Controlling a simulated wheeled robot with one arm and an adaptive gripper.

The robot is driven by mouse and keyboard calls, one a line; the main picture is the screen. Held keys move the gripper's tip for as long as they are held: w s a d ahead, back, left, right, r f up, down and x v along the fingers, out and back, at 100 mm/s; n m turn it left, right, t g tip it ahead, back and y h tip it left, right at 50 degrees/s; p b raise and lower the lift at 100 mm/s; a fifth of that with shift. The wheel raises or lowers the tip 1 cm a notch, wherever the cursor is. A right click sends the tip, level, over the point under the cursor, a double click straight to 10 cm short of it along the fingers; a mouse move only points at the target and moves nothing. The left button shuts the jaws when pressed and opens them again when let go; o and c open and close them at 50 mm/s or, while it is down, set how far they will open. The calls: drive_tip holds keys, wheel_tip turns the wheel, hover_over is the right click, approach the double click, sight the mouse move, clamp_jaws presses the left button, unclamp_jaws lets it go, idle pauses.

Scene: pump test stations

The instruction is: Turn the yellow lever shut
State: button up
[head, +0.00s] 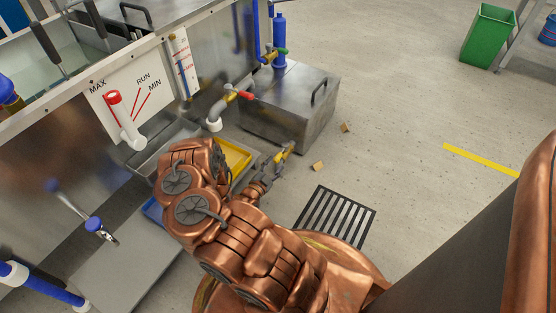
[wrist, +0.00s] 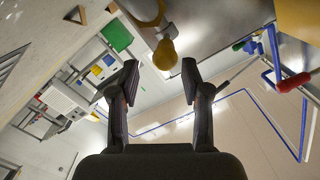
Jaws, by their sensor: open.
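The yellow lever (wrist: 165,53) shows in the wrist view as a rounded yellow end below a dull metal fitting. It lies between and just above my fingertips in the picture. My gripper (wrist: 160,74) is open and empty, with a finger to either side of the lever's end. I cannot tell whether a finger touches it. In the head view, my gripper (head: 277,162) is low beside the metal box, with a small yellow piece at its fingertips. My arm hides much of the area there, and the lever's angle is unclear.
A red-handled valve (head: 246,95) and a green-handled valve (head: 282,51) are on pipes nearby. A grey metal box (head: 290,105) stands beyond my gripper. A yellow tray (head: 239,155) lies left of it.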

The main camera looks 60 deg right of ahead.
sight(283, 148)
drive_tip(key=shift+t+h, duration=0.3)
drive_tip(key=shift+t, duration=0.1)
drive_tip(key=shift+w+d+f+b, duration=0.1)
drive_tip(key=shift+w+d+b, duration=0.15)
drive_tip(key=shift+d, duration=1.1)
drive_tip(key=shift+w+d+b, duration=0.2)
drive_tip(key=shift+w+d, duration=0.1)
drive_tip(key=shift+d, duration=1.1)
drive_tip(key=shift+w+d+f+b, duration=0.1)
drive_tip(key=shift+w+d+b, duration=0.15)
drive_tip(key=shift+d, duration=1.1)
drive_tip(key=shift+c, duration=0.2)
drive_tip(key=shift+w+r, duration=0.1)
clamp_jaws()
